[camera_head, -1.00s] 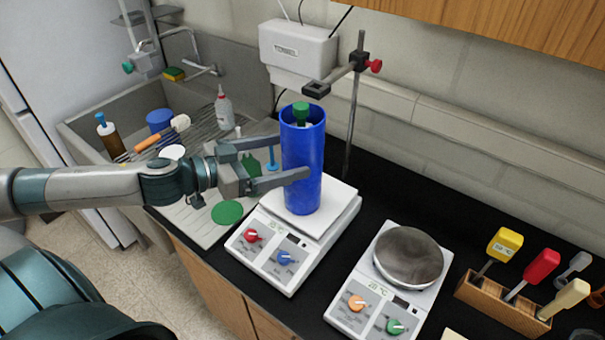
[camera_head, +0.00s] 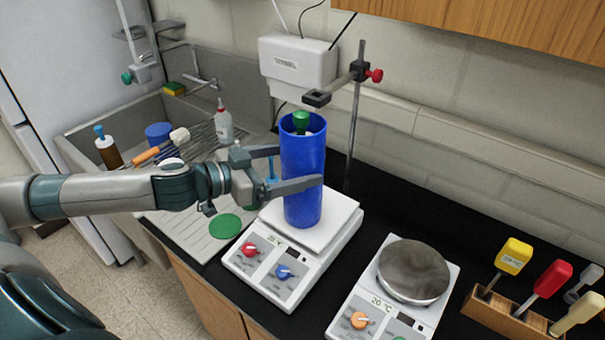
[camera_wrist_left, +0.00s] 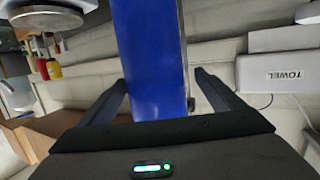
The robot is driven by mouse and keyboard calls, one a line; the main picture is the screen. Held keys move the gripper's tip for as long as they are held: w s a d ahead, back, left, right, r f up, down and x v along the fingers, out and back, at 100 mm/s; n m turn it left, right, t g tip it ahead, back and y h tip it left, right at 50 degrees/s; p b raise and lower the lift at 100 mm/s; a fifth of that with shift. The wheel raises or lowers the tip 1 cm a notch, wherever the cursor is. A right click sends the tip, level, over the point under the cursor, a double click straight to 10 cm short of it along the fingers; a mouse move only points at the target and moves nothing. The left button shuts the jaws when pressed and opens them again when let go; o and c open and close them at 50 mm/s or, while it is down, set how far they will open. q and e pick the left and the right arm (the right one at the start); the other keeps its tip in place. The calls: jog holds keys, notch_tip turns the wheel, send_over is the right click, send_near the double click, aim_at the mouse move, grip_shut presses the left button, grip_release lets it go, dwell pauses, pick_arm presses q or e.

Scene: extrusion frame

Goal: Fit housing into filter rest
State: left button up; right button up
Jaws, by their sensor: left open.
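A tall blue cylinder (camera_head: 303,185), which may be the housing, stands upright on the white plate of a stirrer (camera_head: 322,225). A green-topped piece (camera_head: 301,120) shows inside its open top. My left gripper (camera_head: 299,167) is open, with one finger on each side of the cylinder at mid-height. In the left wrist view the cylinder (camera_wrist_left: 152,60) lies between the fingers (camera_wrist_left: 160,92), with gaps visible on both sides. A stand's dark clamp (camera_head: 317,98), possibly the filter rest, is above and right of the cylinder. My right gripper is out of view.
A second stirrer with a round metal plate (camera_head: 413,270) is at the right. A wooden rack (camera_head: 507,318) holds coloured-handled tools. The stand's rod (camera_head: 354,140) rises behind the cylinder. A sink with bottles (camera_head: 108,150) is at the left. Black counter is bare at the back right.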

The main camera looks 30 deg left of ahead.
pick_arm(q)
jog(key=shift+w+d+p, duration=0.3)
jog(key=shift+f, duration=0.15)
jog(key=shift+d, duration=0.1)
jog(key=shift+p+x, duration=1.4)
jog(key=shift+x, duration=1.15)
jog(key=shift+s+d+f, duration=0.1)
jog(key=shift+d+f, duration=0.05)
jog(key=c, duration=1.6)
